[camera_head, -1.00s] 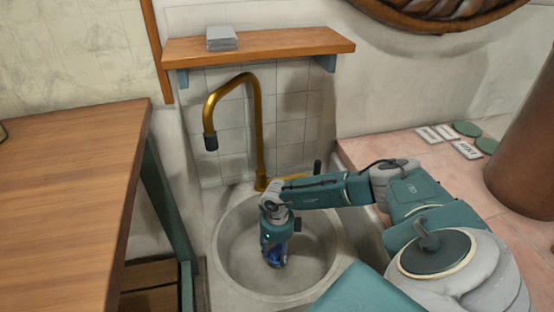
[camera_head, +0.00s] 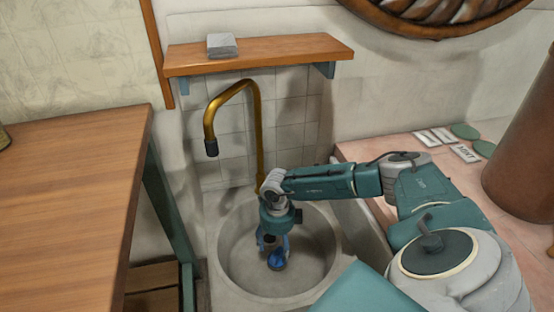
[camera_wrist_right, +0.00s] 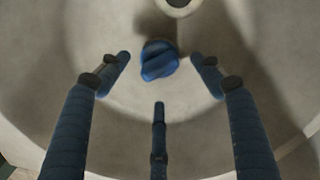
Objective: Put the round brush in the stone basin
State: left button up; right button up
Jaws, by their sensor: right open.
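The round brush (camera_wrist_right: 160,62) shows in the right wrist view as a small blue, rounded thing lying on the basin floor. In the head view it shows as a blue shape (camera_head: 277,262) low in the stone basin (camera_head: 231,262). The basin is round and grey. My right gripper (camera_head: 273,243) points down inside the basin, just above the brush. In the wrist view its blue fingers (camera_wrist_right: 160,75) are spread and empty, with the brush ahead of them, apart from the tips. My left gripper is not in view.
A brass tap (camera_head: 257,130) rises behind the basin. A wooden shelf (camera_head: 285,54) with a grey block (camera_head: 222,45) hangs above. A wooden table (camera_head: 70,200) stands left. A pinkish counter (camera_head: 400,148) with tiles and a brown cylinder (camera_head: 525,150) is right.

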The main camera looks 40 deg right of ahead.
aim_at(277, 251)
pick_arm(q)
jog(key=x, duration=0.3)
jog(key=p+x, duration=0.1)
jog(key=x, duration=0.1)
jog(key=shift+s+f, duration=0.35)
pick_arm(e)
notch_tip(277, 251, up, 7)
jog(key=shift+f, duration=0.15)
